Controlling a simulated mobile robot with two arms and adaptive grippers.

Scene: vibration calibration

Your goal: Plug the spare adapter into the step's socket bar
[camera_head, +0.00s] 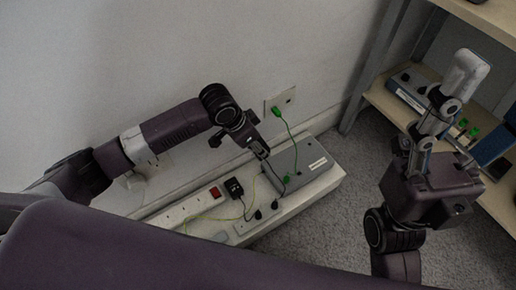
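A white socket bar (186,208) with a red switch lies along the pale step (322,184) by the wall. A black adapter (234,187) sits at its right end; I cannot tell whether it is the spare one or whether it is fully plugged in. My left gripper (262,151) hangs above the step, beside the grey box, pointing down to the right. Its fingers are dark and small, so their opening and anything between them are unclear. My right gripper (463,75) is raised at the right, before the shelf. Its pale fingertips appear together; I cannot tell whether they hold anything.
A grey labelled box (300,164) stands on the step. A green cable (289,130) runs down from the wall socket (280,100). Black plugs (258,214) sit at the step's front. A shelf unit (378,92) holds devices at right. Carpet (330,235) is clear.

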